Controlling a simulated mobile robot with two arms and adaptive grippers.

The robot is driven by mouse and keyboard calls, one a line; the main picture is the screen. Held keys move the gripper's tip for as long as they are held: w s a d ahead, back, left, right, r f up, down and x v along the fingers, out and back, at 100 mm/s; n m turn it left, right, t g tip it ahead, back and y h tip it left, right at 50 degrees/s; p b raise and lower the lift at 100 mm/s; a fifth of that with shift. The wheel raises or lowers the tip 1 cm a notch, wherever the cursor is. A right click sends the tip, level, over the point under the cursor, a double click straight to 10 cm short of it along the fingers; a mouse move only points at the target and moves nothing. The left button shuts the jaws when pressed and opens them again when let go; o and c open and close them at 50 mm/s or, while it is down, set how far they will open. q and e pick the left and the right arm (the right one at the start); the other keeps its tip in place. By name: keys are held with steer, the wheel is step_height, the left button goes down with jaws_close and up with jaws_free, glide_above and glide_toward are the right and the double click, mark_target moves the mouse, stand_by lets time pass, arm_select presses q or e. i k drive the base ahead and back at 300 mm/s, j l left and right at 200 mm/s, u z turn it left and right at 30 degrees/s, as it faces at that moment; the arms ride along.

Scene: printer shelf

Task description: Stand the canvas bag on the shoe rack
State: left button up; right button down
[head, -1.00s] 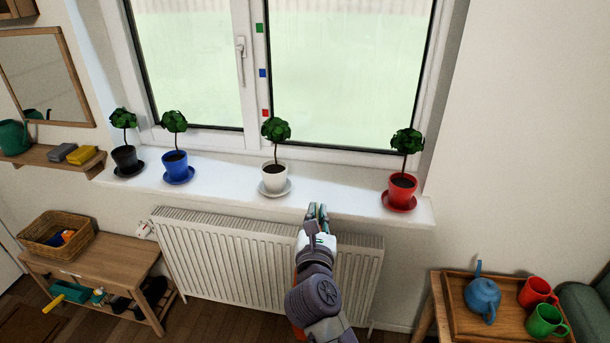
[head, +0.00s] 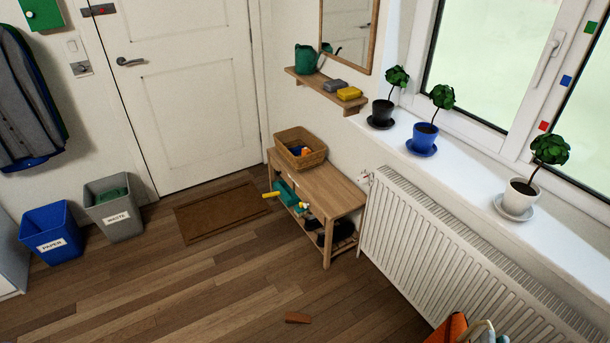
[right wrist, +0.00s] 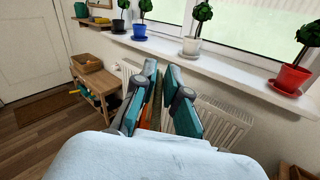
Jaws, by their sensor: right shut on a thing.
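The shoe rack (head: 335,197) is a wooden bench with a lower slatted shelf, standing against the wall left of the radiator. It also shows at the left of the right wrist view (right wrist: 98,84). My right gripper (head: 488,335) is at the bottom right edge of the head view, mostly cut off, in front of the radiator. An orange canvas bag (head: 449,328) shows there in part, with a pale strap loop beside the fingers. In the right wrist view my teal fingers (right wrist: 162,72) are shut on it; only a sliver of orange shows between them. My left gripper is out of view.
A wicker basket (head: 300,148) stands on the rack's far end, and dark shoes lie below. A green thing with a yellow handle (head: 284,193) is at its front. The radiator (head: 450,255) lies right. A small orange-brown block (head: 298,318) lies on otherwise open floor.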

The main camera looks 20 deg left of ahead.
mark_target(325, 194)
steer(key=i+u, duration=0.1)
steer(key=u, duration=0.3)
steer(key=i+l+u, duration=0.1)
steer(key=u, duration=0.3)
steer(key=i+l+u, duration=0.1)
steer(key=u, duration=0.3)
steer(key=l+u, duration=0.2)
steer(key=u, duration=0.2)
steer(key=i+l+u, duration=0.15)
steer(key=l, duration=0.3)
steer(key=i+l+u, duration=0.1)
steer(key=l, duration=0.35)
steer(key=i+l+u, duration=0.15)
steer(key=l, duration=0.35)
steer(key=l+u, duration=0.15)
steer(key=l, duration=0.3)
steer(key=i+l, duration=0.45)
steer(key=l, duration=0.1)
